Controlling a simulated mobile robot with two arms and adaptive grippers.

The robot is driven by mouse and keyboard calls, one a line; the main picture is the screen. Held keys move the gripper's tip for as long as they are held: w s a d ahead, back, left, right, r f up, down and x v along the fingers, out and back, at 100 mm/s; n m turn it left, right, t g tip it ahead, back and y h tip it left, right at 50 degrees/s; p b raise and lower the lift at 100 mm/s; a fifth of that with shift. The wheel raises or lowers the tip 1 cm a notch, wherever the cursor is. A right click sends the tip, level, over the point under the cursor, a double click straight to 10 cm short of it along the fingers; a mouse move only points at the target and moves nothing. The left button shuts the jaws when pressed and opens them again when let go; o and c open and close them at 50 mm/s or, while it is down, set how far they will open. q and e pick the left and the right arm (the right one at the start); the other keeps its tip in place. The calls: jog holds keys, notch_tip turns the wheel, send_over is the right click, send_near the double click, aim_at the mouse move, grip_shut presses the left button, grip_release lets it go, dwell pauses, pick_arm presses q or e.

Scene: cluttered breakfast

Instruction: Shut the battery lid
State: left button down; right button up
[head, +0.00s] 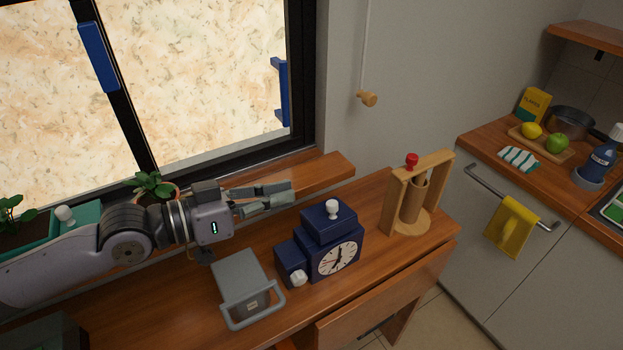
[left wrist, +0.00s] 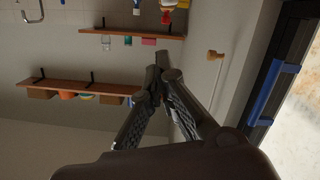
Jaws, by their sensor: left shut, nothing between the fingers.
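A dark blue clock (head: 352,248) with a white dial stands on the wooden worktop. Its raised top block (head: 322,224) bears a white knob (head: 333,208). A lower box (head: 288,255) at its left bears another white knob (head: 299,278). I cannot tell which part is the battery lid, or whether it is open. My left gripper (head: 283,192) is shut and empty, above and behind the clock's left side, pointing right and apart from it. In the left wrist view its fingertips (left wrist: 160,76) meet with nothing between; the clock does not show there. My right gripper is not in view.
A grey box with a handle (head: 240,277) stands left of the clock. A wooden stand with a red knob (head: 394,205) stands to its right. The window sill (head: 325,170) and potted plant (head: 152,187) are behind. Some worktop in front of the clock is clear.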

pick_arm(q)
notch_tip(320, 180, up, 2)
jog(key=a+m, duration=0.1)
jog(key=a, duration=0.1)
jog(key=y+p, duration=0.1)
jog(key=p, duration=0.4)
send_over(323, 219)
jog(key=shift+m+g, duration=0.3)
jog(key=shift+g, duration=0.1)
notch_tip(323, 219, down, 5)
jog(key=shift+w+r, duration=0.1)
jog(key=shift+r, duration=0.05)
jog(key=shift+s+a+f, duration=0.1)
jog(key=shift+s+f, duration=0.1)
jog(key=shift+f, duration=0.45)
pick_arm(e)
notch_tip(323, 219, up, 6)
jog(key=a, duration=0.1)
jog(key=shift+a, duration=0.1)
